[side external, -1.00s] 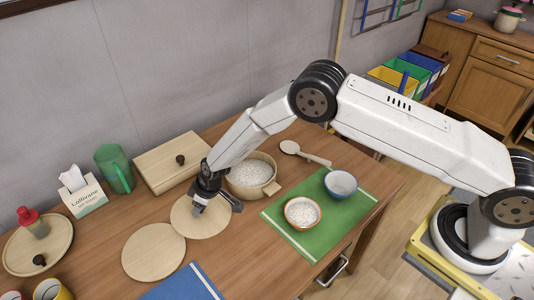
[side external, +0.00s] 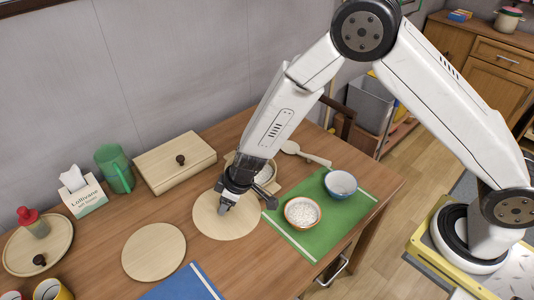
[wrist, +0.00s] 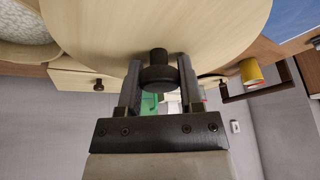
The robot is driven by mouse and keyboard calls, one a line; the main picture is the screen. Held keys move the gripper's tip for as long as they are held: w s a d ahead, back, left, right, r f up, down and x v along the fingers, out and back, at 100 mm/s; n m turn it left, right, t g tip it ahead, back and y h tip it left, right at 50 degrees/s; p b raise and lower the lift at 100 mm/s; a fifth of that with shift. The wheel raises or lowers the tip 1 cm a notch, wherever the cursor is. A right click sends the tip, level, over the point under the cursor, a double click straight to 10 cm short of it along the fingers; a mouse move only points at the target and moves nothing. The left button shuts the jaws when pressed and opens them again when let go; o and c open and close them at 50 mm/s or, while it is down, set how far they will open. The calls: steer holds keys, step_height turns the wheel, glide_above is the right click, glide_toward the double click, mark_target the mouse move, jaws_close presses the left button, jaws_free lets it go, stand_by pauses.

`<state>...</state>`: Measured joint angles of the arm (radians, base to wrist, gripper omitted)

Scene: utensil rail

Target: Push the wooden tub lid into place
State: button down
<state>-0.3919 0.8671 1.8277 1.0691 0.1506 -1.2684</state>
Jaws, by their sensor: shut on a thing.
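The wooden tub lid (side external: 238,226) is a pale round disc in the side view. My gripper (side external: 224,206) is shut on its dark knob (wrist: 158,76), which stands between the two fingers in the wrist view. The lid (wrist: 200,25) appears raised off the table, to the front left of the tub. The wooden tub (side external: 279,187) holds white rice and is partly hidden behind my arm and the lid. The tub's rim and rice (wrist: 22,28) also show at the upper left of the wrist view.
A pale round board (side external: 153,252) lies left of the lid. A wooden box (side external: 175,163) stands behind. A green mat (side external: 312,243) with a rice bowl (side external: 302,213) and a blue-white bowl (side external: 340,184) is at the right. A wooden spoon (side external: 305,153) lies beyond the tub.

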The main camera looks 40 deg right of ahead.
mark_target(231, 212)
steer(key=shift+s+d+r, duration=0.2)
steer(key=shift+s+r, duration=0.05)
steer(key=shift+s, duration=0.3)
steer(key=shift+s+d+r, duration=0.2)
steer(key=shift+s+r, duration=0.05)
steer(key=shift+s, duration=0.25)
steer(key=shift+s+d+r, duration=0.2)
steer(key=shift+s+r, duration=0.05)
steer(key=shift+s, duration=0.3)
steer(key=c, duration=0.8)
jaws_free()
jaws_close()
steer(key=shift+w, duration=0.1)
